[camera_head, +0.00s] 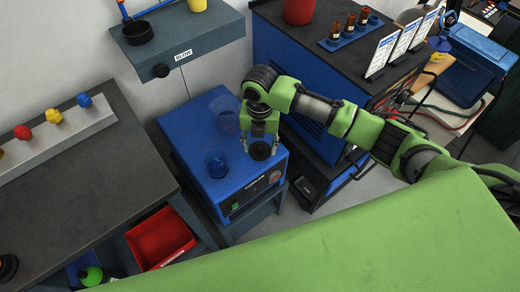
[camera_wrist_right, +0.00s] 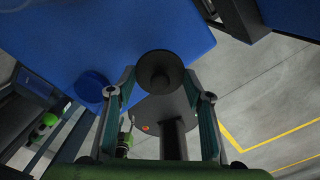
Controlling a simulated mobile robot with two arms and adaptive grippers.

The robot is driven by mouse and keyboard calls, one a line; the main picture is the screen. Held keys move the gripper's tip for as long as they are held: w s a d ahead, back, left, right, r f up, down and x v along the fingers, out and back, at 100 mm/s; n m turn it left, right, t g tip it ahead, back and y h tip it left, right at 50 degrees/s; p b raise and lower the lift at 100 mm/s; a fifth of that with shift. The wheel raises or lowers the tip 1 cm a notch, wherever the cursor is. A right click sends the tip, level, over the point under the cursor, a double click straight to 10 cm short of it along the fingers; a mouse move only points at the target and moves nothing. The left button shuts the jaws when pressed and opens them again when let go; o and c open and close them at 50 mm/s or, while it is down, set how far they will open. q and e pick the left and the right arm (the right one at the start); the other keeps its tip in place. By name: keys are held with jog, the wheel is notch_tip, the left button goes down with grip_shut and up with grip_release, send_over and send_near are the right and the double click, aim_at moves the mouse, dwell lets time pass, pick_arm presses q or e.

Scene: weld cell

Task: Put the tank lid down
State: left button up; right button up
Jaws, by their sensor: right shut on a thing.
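The tank lid (camera_head: 261,150), a small round black piece, is held in my right gripper (camera_head: 260,136) above the right front part of a blue box-shaped unit (camera_head: 194,139). In the right wrist view the lid (camera_wrist_right: 160,72) is a dark disc with a raised round middle, between the fingertips of the right gripper (camera_wrist_right: 161,92). The fingers are shut on it. It overlaps the edge of the blue top in that view; I cannot tell the gap beneath it. My left gripper is not in view.
A blue cabinet (camera_head: 270,55) stands behind at the right.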

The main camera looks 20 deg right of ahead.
aim_at(260, 151)
jog(key=shift+w+d+f, duration=0.1)
jog(key=shift+w+f, duration=0.45)
jog(key=shift+f, duration=1.6)
jog(key=shift+f, duration=0.2)
jog(key=o, duration=0.9)
jog(key=shift+r, duration=0.15)
notch_tip(260, 151, up, 12)
jog(key=shift+r, duration=0.1)
